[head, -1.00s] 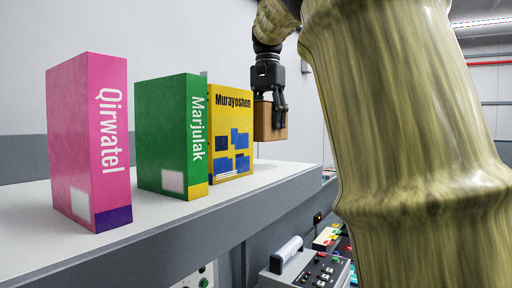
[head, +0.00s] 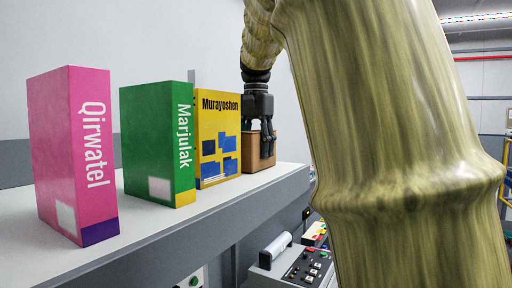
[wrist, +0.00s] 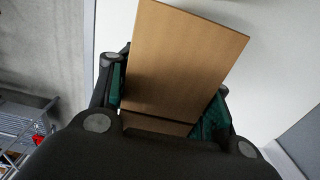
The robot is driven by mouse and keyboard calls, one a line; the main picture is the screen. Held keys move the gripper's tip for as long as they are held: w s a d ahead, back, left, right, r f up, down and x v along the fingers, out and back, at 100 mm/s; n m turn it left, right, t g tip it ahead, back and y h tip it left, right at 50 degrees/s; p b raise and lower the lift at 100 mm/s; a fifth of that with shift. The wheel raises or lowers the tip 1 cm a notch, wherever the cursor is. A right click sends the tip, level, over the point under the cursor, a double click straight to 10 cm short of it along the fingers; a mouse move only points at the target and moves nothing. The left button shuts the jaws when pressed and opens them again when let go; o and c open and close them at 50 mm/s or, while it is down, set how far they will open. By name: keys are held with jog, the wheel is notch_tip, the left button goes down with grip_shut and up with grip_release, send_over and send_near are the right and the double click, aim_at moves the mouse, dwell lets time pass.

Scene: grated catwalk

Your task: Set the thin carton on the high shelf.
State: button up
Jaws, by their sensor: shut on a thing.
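A plain brown carton (head: 256,163) is upright at the far end of the pale high shelf (head: 40,252), just right of the yellow box. My gripper (head: 262,146) reaches down onto it from above and is shut on it. In the wrist view the carton (wrist: 180,60) sits between the dark fingers with green pads, slightly tilted in the picture. The shelf surface (wrist: 270,60) shows beyond it. The carton's base is at the level of the shelf top in the head view. I cannot tell whether it fully touches. The fingers hide part of it.
A pink box (head: 75,150), a green box (head: 158,140) and a yellow box (head: 217,140) stand in a row on the shelf. The yellow one is close beside the carton. A control console (head: 295,262) is below the shelf edge. A wall is behind.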

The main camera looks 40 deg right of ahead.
jog(key=shift+f, duration=0.1)
jog(key=o, duration=1.2)
notch_tip(320, 180, up, 12)
jog(key=b, duration=0.2)
jog(key=shift+b, duration=0.35)
